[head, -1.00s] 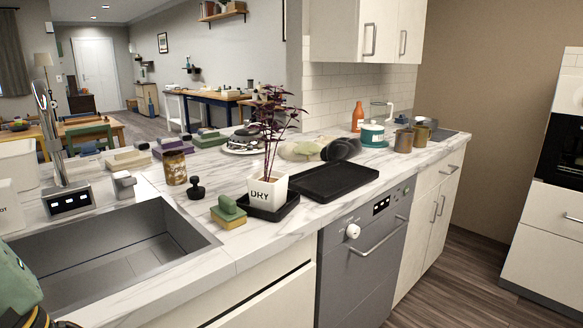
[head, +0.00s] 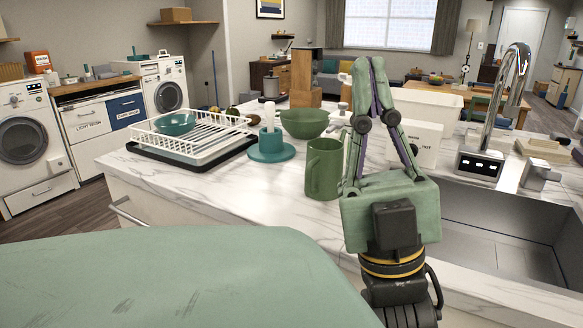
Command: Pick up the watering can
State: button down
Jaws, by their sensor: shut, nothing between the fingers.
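No thing in the head view is clearly a watering can. A tall green jug (head: 322,170) stands upright on the marble counter (head: 262,190), just left of my gripper in the picture; its right edge is partly hidden and I cannot tell if it is the can. My gripper (head: 369,70) points up in front of the counter, its fingers meeting at the tips with nothing between them. I cannot tell how far it is from the jug.
A white dish rack (head: 195,134) with a teal bowl stands left on the counter. A teal holder (head: 271,146) and a green bowl (head: 304,123) stand behind the jug. A sink (head: 510,235) and tap (head: 513,75) are at the right. The counter's front left is clear.

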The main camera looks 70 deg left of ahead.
aim_at(323, 173)
jog(key=u, duration=1.85)
